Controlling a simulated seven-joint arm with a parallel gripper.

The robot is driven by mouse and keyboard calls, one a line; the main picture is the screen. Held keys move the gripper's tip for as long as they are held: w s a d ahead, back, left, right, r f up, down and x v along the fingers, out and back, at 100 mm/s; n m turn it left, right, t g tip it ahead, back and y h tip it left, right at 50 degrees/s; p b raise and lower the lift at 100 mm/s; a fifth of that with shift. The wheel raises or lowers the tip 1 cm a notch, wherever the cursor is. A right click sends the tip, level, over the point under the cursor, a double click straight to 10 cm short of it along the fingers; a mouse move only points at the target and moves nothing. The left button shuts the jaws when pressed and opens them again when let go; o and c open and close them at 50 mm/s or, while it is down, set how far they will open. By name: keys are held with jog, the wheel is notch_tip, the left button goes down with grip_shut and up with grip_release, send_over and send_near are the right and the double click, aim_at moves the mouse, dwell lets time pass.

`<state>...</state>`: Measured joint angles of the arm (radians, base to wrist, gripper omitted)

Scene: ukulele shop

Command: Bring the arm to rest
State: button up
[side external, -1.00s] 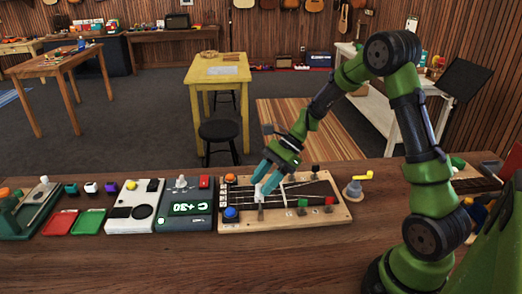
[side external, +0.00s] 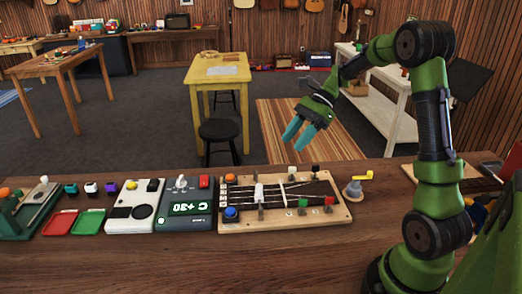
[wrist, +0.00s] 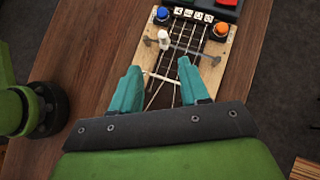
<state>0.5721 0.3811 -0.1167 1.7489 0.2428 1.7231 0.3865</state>
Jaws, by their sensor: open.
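My gripper (side external: 300,133) is raised in the air above and behind the wooden string board (side external: 337,213), near the table's far edge in the side view. Its two teal fingers are apart with nothing between them. In the wrist view, my gripper (wrist: 158,85) points toward the string board (wrist: 222,72), with the strings showing between and beyond the fingers. The board has a white block (side external: 259,193), a blue button (side external: 231,212), an orange button (side external: 230,178) and red and green pegs.
A grey tuner box (side external: 187,222) reading "C +30" stands left of the board. A grey peg with a yellow crank (side external: 356,187) stands right of it. Red (side external: 60,224) and green (side external: 89,222) trays lie further left. The table's front strip is clear.

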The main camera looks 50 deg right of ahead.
jog(key=s+a+r+n+t+h, duration=0.2)
jog(key=s+a+r+n+h, duration=0.1)
jog(key=s+a+n, duration=0.3)
jog(key=s+a+r+n+t+h, duration=0.2)
jog(key=s+a+r+n+h, duration=0.1)
jog(key=s+a+n, duration=0.4)
jog(key=a+n, duration=0.2)
jog(key=n, duration=0.2)
jog(key=shift+s+a+r+n+t+h, duration=0.15)
jog(key=shift+s+a+n+t+h, duration=0.15)
